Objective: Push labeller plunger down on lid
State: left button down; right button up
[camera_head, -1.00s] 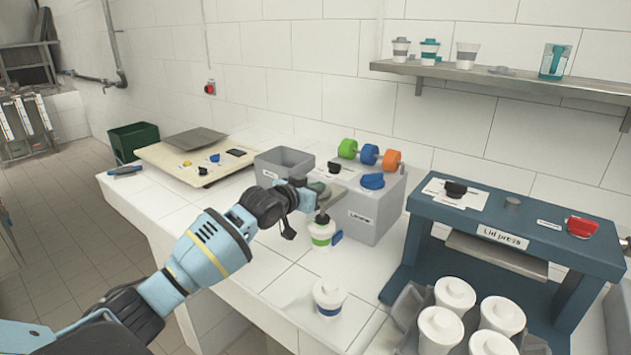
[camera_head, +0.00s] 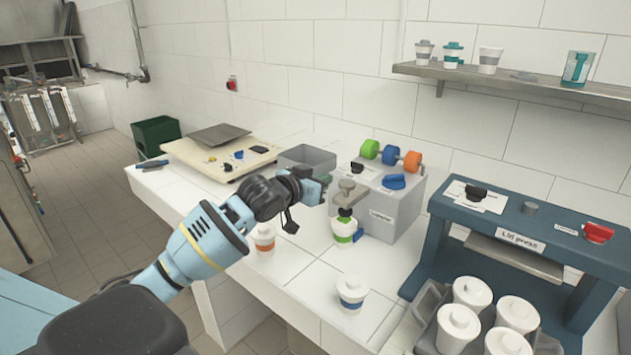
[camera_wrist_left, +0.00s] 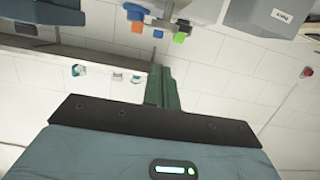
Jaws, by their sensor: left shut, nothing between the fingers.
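The labeller (camera_head: 385,217) is a grey box with green, blue and orange rolls on top. It also shows upside down in the wrist view (camera_wrist_left: 262,18). Its plunger (camera_head: 347,194) has a grey-beige head and a dark lower end. The plunger stands just above or on the white lid of a green-banded cup (camera_head: 344,231); I cannot tell if they touch. My left gripper (camera_head: 327,181) is shut and empty, left of the plunger head at about its height. Its green fingers also show in the wrist view (camera_wrist_left: 165,85). My right gripper is not in view.
An orange-banded cup (camera_head: 264,239) stands under my left arm. A blue-banded cup (camera_head: 352,295) stands at the front. A grey bin (camera_head: 306,161) is behind the gripper. The blue lid press (camera_head: 520,240) and several lidded cups are at the right. White counter lies clear between.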

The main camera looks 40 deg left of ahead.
pick_arm(q)
jog(key=shift+v, duration=1.1)
jog(key=shift+a, duration=0.1)
